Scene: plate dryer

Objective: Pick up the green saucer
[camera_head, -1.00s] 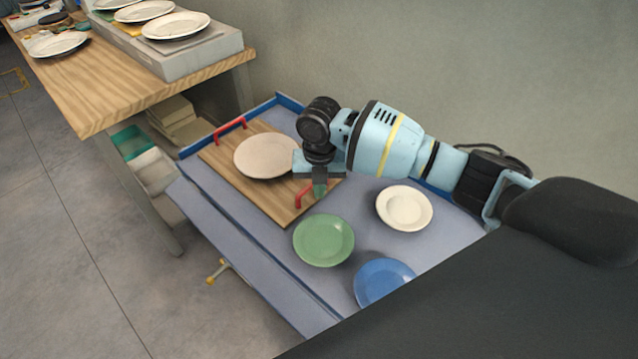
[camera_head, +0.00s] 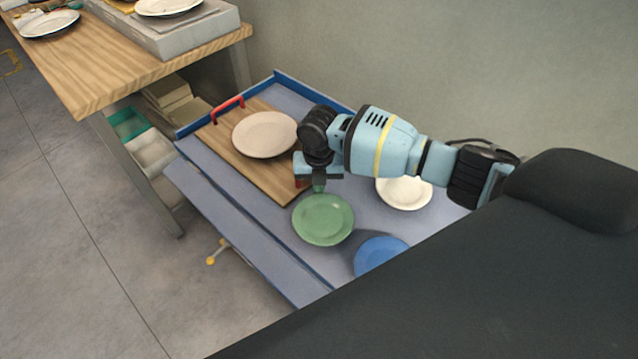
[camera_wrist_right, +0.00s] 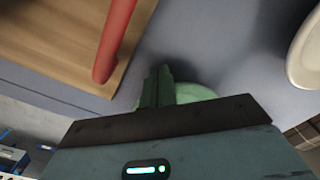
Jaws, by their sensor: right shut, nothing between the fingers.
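The green saucer (camera_head: 323,221) lies on the grey-blue cart top, between the wooden board and the blue saucer. My right gripper (camera_head: 319,187) points down just above the saucer's far edge, shut and empty. In the right wrist view the shut fingers (camera_wrist_right: 158,86) cover part of the green saucer (camera_wrist_right: 195,92), whose rim shows behind and beside them. I cannot tell whether the fingertips touch the rim. My left gripper is not in view.
A wooden board (camera_head: 240,155) with red handles carries a cream plate (camera_head: 265,135). A white saucer (camera_head: 404,193) is partly behind my right arm, and a blue saucer (camera_head: 381,254) lies nearer. A wooden table (camera_head: 130,62) with plates stands at left.

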